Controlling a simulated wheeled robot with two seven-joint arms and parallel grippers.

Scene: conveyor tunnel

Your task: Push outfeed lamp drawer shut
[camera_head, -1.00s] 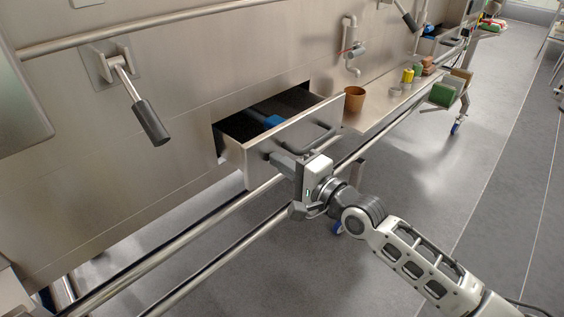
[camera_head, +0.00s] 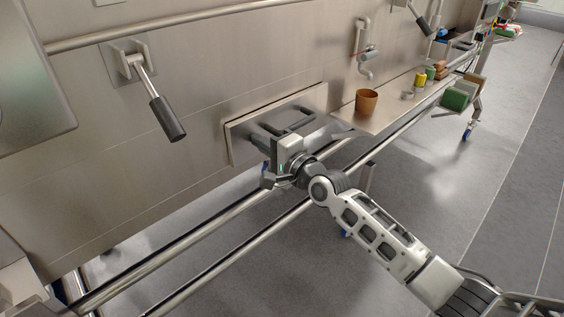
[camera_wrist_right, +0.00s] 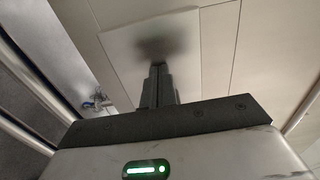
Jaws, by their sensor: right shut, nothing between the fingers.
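The steel drawer front (camera_head: 241,146) sits close against the machine wall in the head view, with its edge standing slightly proud. No dark opening shows above it. Its bar handle (camera_head: 292,120) is on the front, just beyond my right gripper. My right gripper (camera_head: 260,137) is shut and empty, its fingertips at the left half of the drawer front. In the right wrist view the closed fingers (camera_wrist_right: 158,82) point at the pale front panel (camera_wrist_right: 121,45), with a dark reflection or shadow at their tips. Exact contact is hard to tell. My left gripper is out of view.
A lever with a black grip (camera_head: 167,118) hangs on the wall at the left. A shelf (camera_head: 385,115) to the right holds a brown cup (camera_head: 366,102) and several small items. Two steel rails (camera_head: 215,222) run below the drawer. The grey floor at right is open.

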